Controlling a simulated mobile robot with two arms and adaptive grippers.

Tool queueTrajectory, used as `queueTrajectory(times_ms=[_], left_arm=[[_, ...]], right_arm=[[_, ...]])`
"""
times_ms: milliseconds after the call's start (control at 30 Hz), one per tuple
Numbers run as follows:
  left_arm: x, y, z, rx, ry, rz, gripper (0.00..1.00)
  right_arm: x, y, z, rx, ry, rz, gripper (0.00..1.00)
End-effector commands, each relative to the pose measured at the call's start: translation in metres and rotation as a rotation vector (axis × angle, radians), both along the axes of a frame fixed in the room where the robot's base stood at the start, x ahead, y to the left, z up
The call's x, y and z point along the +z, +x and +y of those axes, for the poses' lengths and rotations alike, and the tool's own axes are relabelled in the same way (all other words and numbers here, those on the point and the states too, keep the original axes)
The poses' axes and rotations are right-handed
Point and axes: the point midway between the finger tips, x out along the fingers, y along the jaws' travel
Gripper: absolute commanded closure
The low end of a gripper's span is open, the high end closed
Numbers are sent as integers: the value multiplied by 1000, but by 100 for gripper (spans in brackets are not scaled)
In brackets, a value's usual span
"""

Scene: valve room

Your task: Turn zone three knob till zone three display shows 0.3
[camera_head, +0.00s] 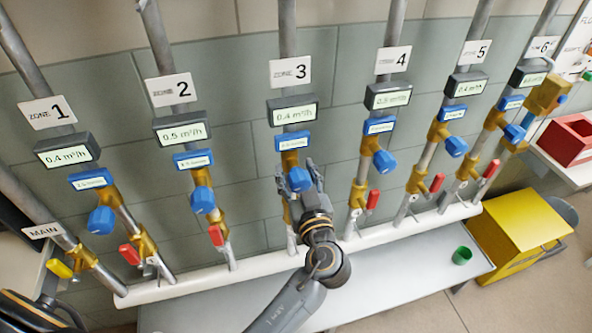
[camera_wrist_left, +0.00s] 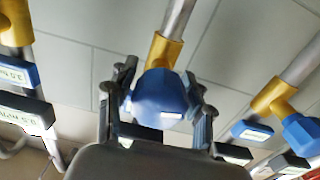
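The zone three display (camera_head: 293,111) reads 0.4 m³/h under the white sign with a 3 (camera_head: 290,71). A small blue label plate (camera_head: 293,141) is below it. My left gripper (camera_head: 298,178) is at the zone three valve and largely hides its knob in the head view. In the left wrist view the blue zone three knob (camera_wrist_left: 160,96) lies between the two fingers of my left gripper (camera_wrist_left: 160,88), one on each side. The fingers look spread, with narrow gaps beside the knob; contact is not clear. My right gripper is not in view.
Neighbouring pipes carry similar blue knobs, at zone two (camera_head: 203,200) and zone four (camera_head: 384,161). Red levers (camera_head: 372,200) stick out below. A white manifold pipe (camera_head: 250,267) crosses above a grey bench (camera_head: 400,290) with a green cup (camera_head: 462,255). A yellow box (camera_head: 515,225) stands right.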

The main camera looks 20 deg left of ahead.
Motion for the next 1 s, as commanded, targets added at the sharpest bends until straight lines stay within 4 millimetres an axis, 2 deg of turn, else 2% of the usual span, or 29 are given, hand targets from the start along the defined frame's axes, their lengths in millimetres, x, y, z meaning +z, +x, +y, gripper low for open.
queueTrajectory(times_ms=[33, 167, 567, 1000], left_arm=[[0, 0, 0, 0, 0, 0, 65], [0, 0, 0, 0, 0, 0, 91], [0, 0, 0, 1, 6, 4, 94], [1, 1, 0, 0, 291, 195, 94]], right_arm=[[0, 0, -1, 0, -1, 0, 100], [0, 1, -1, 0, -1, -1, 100], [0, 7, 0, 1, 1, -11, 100], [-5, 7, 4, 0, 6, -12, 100]])
